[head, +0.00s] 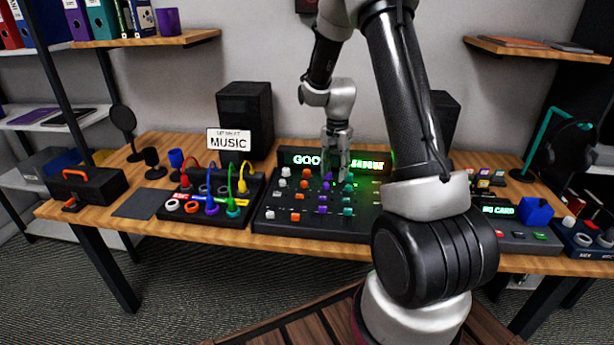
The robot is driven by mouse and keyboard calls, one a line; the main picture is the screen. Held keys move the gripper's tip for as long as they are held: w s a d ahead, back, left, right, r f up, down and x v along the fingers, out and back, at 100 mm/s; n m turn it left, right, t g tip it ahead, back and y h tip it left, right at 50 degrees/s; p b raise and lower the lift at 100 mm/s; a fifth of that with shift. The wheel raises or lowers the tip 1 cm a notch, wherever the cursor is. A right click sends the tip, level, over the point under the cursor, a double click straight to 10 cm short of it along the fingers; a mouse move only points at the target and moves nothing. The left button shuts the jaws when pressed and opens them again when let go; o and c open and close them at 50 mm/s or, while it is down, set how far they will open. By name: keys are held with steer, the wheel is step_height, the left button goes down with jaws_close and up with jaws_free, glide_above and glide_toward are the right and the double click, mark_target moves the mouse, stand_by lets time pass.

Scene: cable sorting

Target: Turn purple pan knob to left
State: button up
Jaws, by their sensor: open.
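The black mixer panel (275,215) lies on the desk with columns of white, orange, purple and teal knobs. Several purple knobs (323,198) run down one column; their labels are too small to read, so I cannot tell which one is pan or how it is turned. My gripper (335,174) points down over the upper part of the panel, at the top of the purple and teal columns. Its jaws are open, and they partly hide the upper knobs. I cannot tell whether it touches a knob.
A lit green display (304,159) stands behind the panel, partly hidden by my gripper. A patch box (181,211) with coloured cables sits to the left. A black speaker (245,117) and a MUSIC sign (229,140) stand behind. A blue cube (536,211) is at right.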

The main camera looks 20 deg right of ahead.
mark_target(327, 184)
steer(key=w+m, duration=0.1)
steer(key=w+r+t, duration=0.1)
steer(key=w, duration=0.1)
steer(key=shift+w+a+m, duration=0.1)
steer(key=shift+w+m, duration=0.1)
steer(key=shift+m, duration=0.2)
steer(key=shift+w+m, duration=0.1)
steer(key=shift+m, duration=0.4)
step_height(327, 184, down, 8)
steer(key=shift+w+a+r, duration=0.1)
steer(key=shift+w+r, duration=0.05)
jaws_close()
